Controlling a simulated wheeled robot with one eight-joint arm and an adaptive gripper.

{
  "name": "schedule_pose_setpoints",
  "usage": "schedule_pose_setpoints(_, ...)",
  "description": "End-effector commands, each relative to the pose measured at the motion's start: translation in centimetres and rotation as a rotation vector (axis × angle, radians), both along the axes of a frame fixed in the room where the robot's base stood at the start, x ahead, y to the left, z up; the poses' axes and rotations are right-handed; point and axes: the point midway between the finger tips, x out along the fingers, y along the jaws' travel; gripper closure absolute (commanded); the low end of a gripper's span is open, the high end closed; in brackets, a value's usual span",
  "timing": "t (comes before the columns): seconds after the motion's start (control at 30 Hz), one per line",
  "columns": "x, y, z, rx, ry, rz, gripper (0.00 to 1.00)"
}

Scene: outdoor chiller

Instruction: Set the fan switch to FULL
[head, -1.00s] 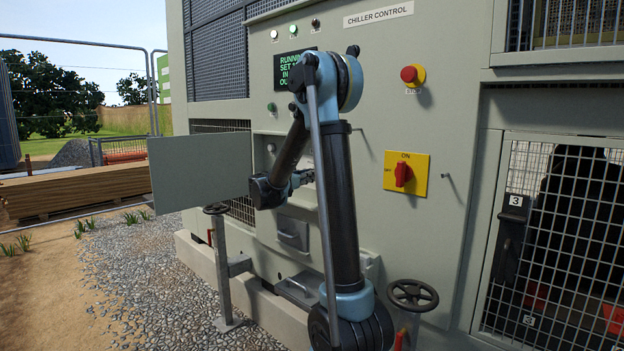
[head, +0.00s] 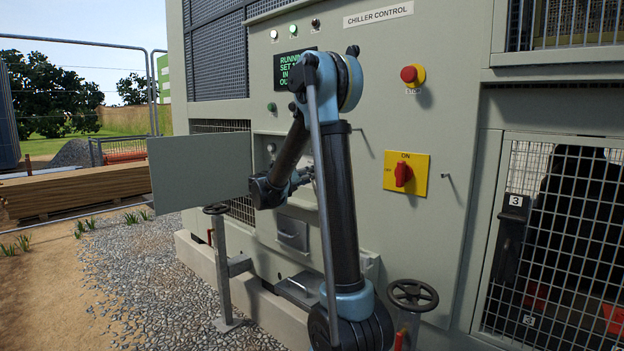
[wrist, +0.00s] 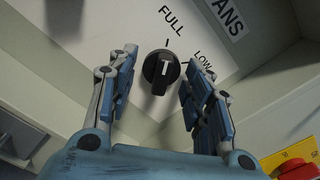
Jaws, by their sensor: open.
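The fan switch (wrist: 161,72) is a black rotary knob with a white mark, on a white plate (wrist: 110,50) under a FANS label (wrist: 228,12). FULL (wrist: 171,18) is printed above it and LOW (wrist: 203,59) to its upper right. The knob's bar runs roughly up and down in the wrist view, its upper end near the tick below FULL. My gripper (wrist: 162,62) is open, one finger on each side of the knob, with gaps visible. In the head view my gripper (head: 304,176) is at the recess, partly hidden by my arm, and the knob is hidden.
A grey door (head: 200,170) stands open left of the recess. A red rotary switch (head: 403,175) on a yellow plate and a red stop button (head: 410,75) are to the right. Valve handwheels (head: 412,295) stand low in front. A display (head: 289,70) is behind my arm.

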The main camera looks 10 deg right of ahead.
Motion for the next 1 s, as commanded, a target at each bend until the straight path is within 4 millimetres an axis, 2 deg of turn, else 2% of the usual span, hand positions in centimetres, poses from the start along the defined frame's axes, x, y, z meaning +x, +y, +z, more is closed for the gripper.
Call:
schedule_pose_setpoints(0.37,-0.1,0.1,0.0,0.001,-0.001,0.0,0.43)
schedule_pose_setpoints(1.0,-3.6,5.0,0.0,0.001,0.0,0.001,0.43)
